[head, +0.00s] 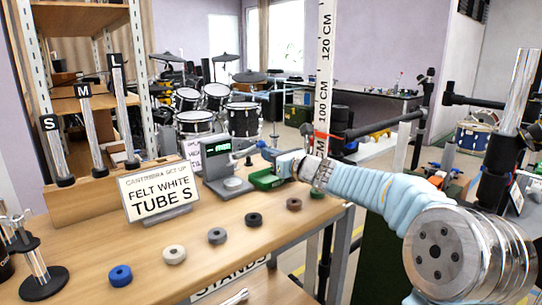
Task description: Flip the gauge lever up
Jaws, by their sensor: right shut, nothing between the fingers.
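The gauge (213,176) is a grey device with a dark display showing green characters. It stands on the wooden table, with a round grey plate (232,184) at its front. My right arm reaches in from the right, and my right gripper (241,154) is shut and empty at the right side of the gauge. A small dark knob (249,161) shows just below the fingers; I cannot tell whether it is the lever or whether the fingers touch it. The lever's position is not clear. My left gripper is not in view.
A green tray (264,181) sits right of the gauge, under my right wrist. Several coloured rings, including a blue ring (120,275), lie along the table (190,265). A sign (158,192) and a tube rack (95,192) stand at left. A tall ruler post (325,70) rises behind my arm.

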